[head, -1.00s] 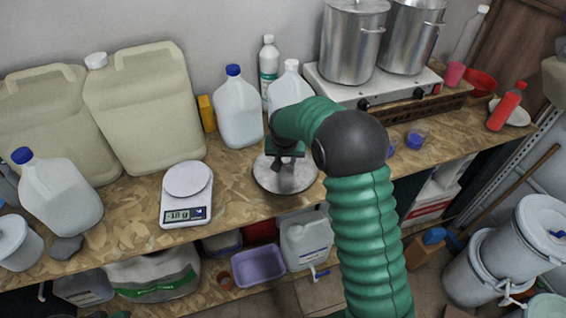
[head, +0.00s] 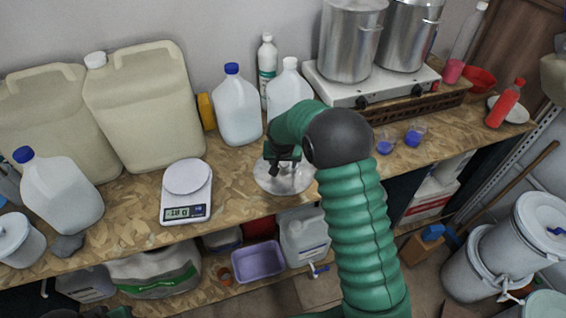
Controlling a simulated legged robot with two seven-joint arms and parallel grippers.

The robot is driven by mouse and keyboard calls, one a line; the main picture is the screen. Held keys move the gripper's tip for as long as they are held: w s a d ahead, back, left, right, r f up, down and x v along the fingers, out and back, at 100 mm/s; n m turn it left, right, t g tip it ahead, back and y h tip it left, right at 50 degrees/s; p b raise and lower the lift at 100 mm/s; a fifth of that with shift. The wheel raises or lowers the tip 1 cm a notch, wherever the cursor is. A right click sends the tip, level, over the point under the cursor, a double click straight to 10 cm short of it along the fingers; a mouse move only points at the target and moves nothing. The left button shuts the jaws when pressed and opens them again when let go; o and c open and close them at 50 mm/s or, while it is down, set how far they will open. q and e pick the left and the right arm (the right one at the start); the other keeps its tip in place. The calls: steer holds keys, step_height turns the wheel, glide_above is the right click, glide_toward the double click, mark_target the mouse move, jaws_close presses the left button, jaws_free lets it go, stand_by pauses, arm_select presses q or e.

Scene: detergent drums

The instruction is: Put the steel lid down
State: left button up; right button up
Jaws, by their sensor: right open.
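The steel lid (head: 270,184) is a round grey disc lying on the wooden worktop, right of the kitchen scale. My right gripper (head: 284,163) is directly over the lid, with its fingers apart. The gripper and my green arm hide part of the lid's right and back side. I cannot tell whether the fingers still touch the lid's handle.
A white scale (head: 186,190) stands to the left. Clear jugs with a blue cap (head: 239,108) and a white cap (head: 288,90) stand behind. Two steel pots (head: 351,42) sit on a hotplate (head: 366,88). Small blue-filled cups (head: 414,136) stand at right.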

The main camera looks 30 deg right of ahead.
steer(key=b+v, duration=0.1)
steer(key=v, duration=1.1)
steer(key=s+a+f+n+y, duration=0.1)
steer(key=s+a+f+n, duration=0.1)
steer(key=s+a, duration=0.2)
steer(key=s+a+f+n, duration=0.2)
steer(key=s+a, duration=0.3)
steer(key=s, duration=0.4)
steer(key=s+a+f+n+g+y, duration=0.1)
steer(key=s+a+f+n, duration=0.2)
steer(key=s, duration=0.4)
steer(key=shift+a+f+y, duration=0.3)
steer(key=shift+a+f, duration=0.35)
steer(key=shift+a, duration=0.2)
